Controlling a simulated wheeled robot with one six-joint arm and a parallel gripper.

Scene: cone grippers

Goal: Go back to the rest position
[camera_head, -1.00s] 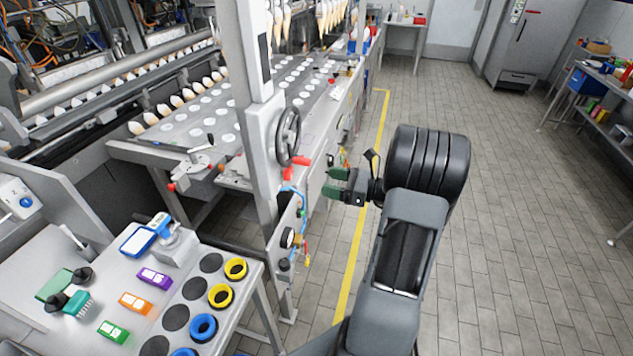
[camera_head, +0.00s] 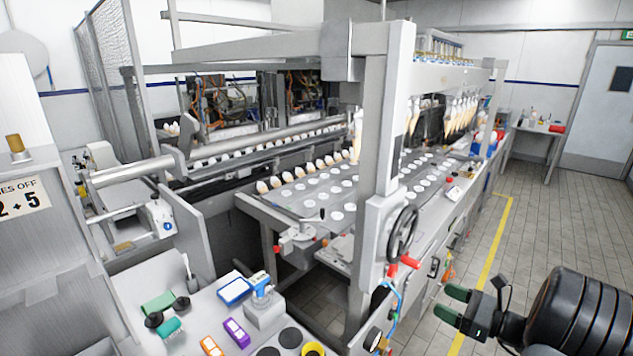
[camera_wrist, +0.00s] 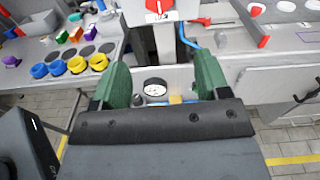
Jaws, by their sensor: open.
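My gripper (camera_head: 454,306) has green fingers and is at the lower right of the head view, in front of the machine's side and above the tiled floor. It is open and nothing shows between its fingers. In the wrist view my gripper (camera_wrist: 158,82) also shows its two green fingers wide apart. A round gauge (camera_wrist: 155,87) on the machine shows behind the gap between them, apart from the fingers.
The cone machine (camera_head: 330,185) with a handwheel (camera_head: 402,233) fills the middle. A side table (camera_head: 203,300) with coloured boxes stands at lower left; the wrist view shows yellow rings (camera_wrist: 77,65) on it. The tiled floor (camera_head: 540,220) at right is clear.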

